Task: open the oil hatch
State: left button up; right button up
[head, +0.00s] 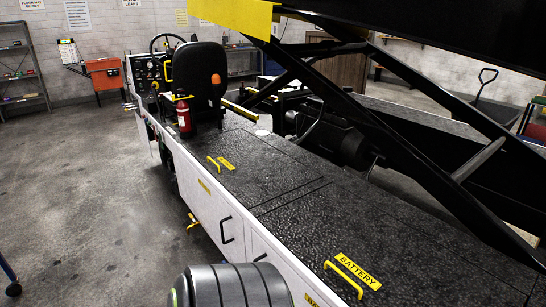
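A belt loader fills the middle and right of the head view. On its black textured deck, a farther hatch panel (259,165) has a small yellow handle (214,163) and a yellow label (227,164) too small to read. The panel lies flush and looks shut. A nearer hatch (400,246) is labelled BATTERY, has a larger yellow handle (343,279) and also lies flush. I cannot read which hatch is the oil hatch. Neither of my grippers is in view. A dark, rounded link of my arm at the bottom hides part of the loader's white side.
The driver's seat (199,75) and a red fire extinguisher (184,116) stand beyond the farther hatch. Black lift beams (400,150) cross above the deck's right side. White side doors (207,208) have black handles. The floor (90,190) at left is mostly clear.

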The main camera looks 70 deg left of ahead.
aim_at(255, 173)
jog(key=u, duration=2.65)
jog(key=i+j+z, duration=0.1)
jog(key=z, duration=0.4)
jog(key=i+j+z, duration=0.25)
jog(key=i+j, duration=0.15)
jog(key=j, duration=0.2)
jog(key=i+j+z, duration=0.25)
jog(key=i+j, duration=0.15)
jog(key=j, duration=0.25)
jog(key=i+j+z, duration=0.15)
jog(key=j, duration=0.2)
